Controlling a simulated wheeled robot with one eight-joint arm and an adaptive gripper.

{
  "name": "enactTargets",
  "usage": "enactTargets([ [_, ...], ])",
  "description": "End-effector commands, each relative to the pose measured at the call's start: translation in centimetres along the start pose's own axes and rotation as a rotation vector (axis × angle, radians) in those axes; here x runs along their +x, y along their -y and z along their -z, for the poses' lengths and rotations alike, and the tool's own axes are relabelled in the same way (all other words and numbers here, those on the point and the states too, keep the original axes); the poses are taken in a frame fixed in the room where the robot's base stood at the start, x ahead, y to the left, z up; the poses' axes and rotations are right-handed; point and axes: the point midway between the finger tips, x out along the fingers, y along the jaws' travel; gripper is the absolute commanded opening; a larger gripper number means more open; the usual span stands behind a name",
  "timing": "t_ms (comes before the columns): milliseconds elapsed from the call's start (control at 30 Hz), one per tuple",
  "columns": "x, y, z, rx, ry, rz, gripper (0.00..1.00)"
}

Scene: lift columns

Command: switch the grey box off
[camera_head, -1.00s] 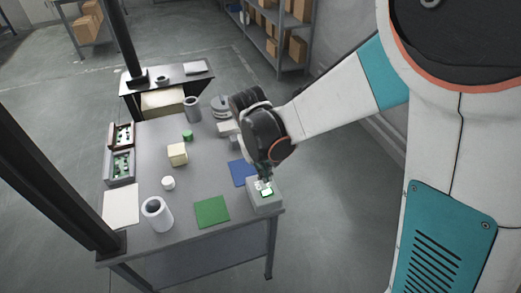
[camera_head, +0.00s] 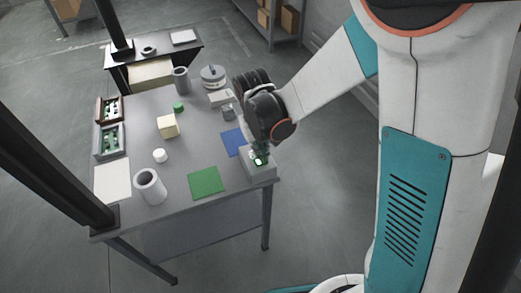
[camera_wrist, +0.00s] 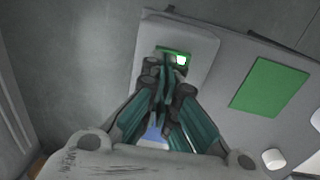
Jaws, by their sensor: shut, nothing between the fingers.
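The grey box (camera_head: 263,174) sits at the near right corner of the grey table. Its top carries a small green-framed switch with a bright white-green lit part; the lit part (camera_wrist: 181,60) shows in the wrist view beside my fingertips. My gripper (camera_head: 261,153) is shut and empty, pointing down over the switch. In the wrist view my gripper (camera_wrist: 164,65) covers the left part of the switch. I cannot tell whether the fingertips touch it.
A green mat (camera_head: 206,182) and a blue mat (camera_head: 233,142) lie beside the box. A grey cup (camera_head: 150,187), a white cylinder (camera_head: 160,156) and a cream block (camera_head: 167,126) stand farther left. Dark posts rise at the table's left.

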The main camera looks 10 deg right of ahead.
Motion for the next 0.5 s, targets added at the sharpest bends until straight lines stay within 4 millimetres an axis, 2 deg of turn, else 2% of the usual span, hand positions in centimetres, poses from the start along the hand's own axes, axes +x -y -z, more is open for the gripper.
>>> enactTargets([
  [33,0.43,-0.35,-0.01,0.006,0.000,0.034,0.00],
  [500,0.13,0.63,-0.02,-0.002,0.000,0.027,0.00],
])
